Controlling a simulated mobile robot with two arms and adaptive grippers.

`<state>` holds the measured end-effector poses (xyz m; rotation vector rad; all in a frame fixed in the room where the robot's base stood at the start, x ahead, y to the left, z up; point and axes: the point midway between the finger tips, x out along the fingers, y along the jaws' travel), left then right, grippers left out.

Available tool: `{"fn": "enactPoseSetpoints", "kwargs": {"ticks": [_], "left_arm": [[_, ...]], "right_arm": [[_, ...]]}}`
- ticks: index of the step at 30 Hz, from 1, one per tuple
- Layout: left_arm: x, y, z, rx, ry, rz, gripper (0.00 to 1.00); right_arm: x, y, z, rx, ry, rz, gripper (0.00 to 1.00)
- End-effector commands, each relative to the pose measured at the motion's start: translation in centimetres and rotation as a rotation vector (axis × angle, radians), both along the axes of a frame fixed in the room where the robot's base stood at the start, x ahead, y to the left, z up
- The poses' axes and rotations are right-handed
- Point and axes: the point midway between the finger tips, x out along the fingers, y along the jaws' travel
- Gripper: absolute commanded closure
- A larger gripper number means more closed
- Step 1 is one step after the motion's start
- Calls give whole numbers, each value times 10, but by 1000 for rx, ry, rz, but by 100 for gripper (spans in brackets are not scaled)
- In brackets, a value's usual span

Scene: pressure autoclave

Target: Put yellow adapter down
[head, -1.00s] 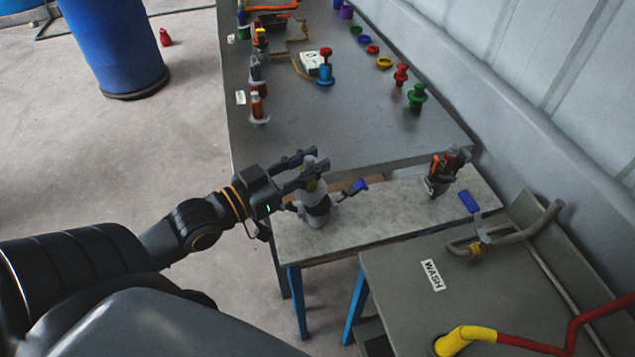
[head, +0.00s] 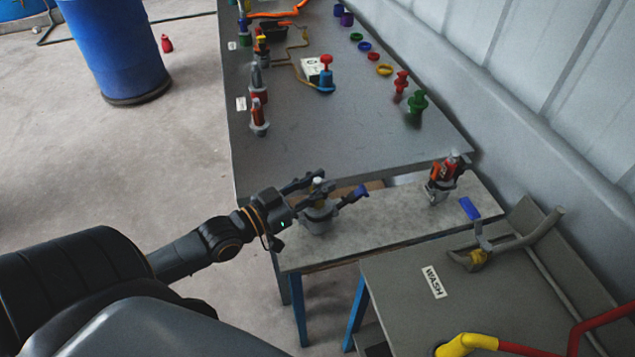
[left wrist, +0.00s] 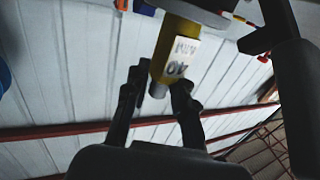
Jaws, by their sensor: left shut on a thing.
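The yellow adapter (left wrist: 172,50) shows in the left wrist view as a yellow cylinder with a white label and a grey disc at its upper end. My left gripper (left wrist: 158,88) is shut on it. In the head view my left gripper (head: 316,184) is over a grey holder with a blue-ended handle (head: 318,222), which stands on the narrow bench. The adapter's pale end (head: 318,181) shows between the fingers; the rest is mostly hidden. I cannot tell whether the adapter rests in the holder. My right gripper is not in view.
The narrow bench (head: 390,220) has free room between this holder and an orange-and-grey device (head: 446,178). The long grey table (head: 330,135) behind carries several coloured fittings. A WASH station (head: 395,285) with grey pipes stands at the right front. The wall closes off the right.

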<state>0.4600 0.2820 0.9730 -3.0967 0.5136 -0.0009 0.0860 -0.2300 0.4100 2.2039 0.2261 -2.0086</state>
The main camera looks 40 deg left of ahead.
Motion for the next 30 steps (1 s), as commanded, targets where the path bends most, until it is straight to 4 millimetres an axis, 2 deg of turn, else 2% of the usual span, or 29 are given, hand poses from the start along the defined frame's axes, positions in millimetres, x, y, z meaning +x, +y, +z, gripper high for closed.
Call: {"fn": "enactPoseSetpoints", "kwargs": {"ticks": [2,3,6,19,30], "left_arm": [[0,0,-3,-1,-2,0,100],[0,0,-4,0,0,1,73],[0,0,-3,0,0,1,53],[-2,0,2,1,2,0,52],[-51,17,-1,1,7,1,52]], "right_arm": [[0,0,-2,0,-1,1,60],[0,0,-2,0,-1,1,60],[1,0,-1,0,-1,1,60],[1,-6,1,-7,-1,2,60],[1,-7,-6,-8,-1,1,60]]}}
